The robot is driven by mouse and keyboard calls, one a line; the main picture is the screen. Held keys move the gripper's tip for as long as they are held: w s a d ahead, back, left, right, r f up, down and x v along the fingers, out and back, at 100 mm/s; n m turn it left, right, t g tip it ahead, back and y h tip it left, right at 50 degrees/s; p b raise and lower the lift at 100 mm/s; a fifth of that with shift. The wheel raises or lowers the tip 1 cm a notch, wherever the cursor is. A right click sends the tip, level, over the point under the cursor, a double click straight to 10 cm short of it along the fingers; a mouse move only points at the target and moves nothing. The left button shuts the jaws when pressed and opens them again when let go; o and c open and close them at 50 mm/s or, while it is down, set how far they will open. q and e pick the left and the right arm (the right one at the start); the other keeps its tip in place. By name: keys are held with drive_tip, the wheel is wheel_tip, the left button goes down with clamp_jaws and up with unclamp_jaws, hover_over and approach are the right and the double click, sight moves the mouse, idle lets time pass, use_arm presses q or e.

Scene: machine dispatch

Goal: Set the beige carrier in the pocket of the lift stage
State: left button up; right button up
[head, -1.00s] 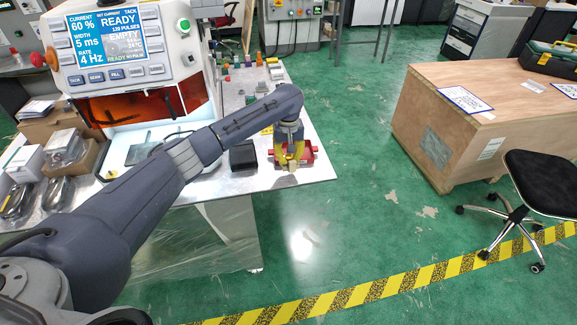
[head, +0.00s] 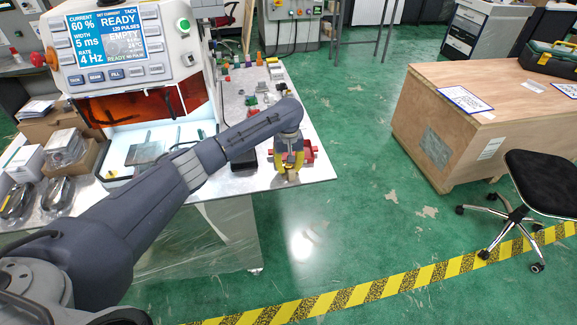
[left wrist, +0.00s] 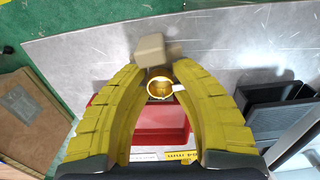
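My left gripper (head: 290,168) has yellow fingers and is over the front right part of the bench. Its tips are closed in on the small beige carrier (head: 291,177), which appears held at the tips. In the left wrist view the beige carrier (left wrist: 152,50) sits at the ends of the two fingers, its right side blurred. A round gold cup-like piece (left wrist: 158,88) shows between the fingers. The lift stage is not clearly identifiable; a grey plate (head: 146,153) lies in the lit chamber of the machine. My right gripper is not in view.
A red tray (left wrist: 160,122) lies under the fingers, and a black open bin (left wrist: 278,95) is to its right in the wrist view. The machine (head: 130,45) stands at the left. Small coloured parts lie at the bench's back. Open floor is right of the bench.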

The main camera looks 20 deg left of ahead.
use_arm(q)
drive_tip(key=shift+o, duration=1.2)
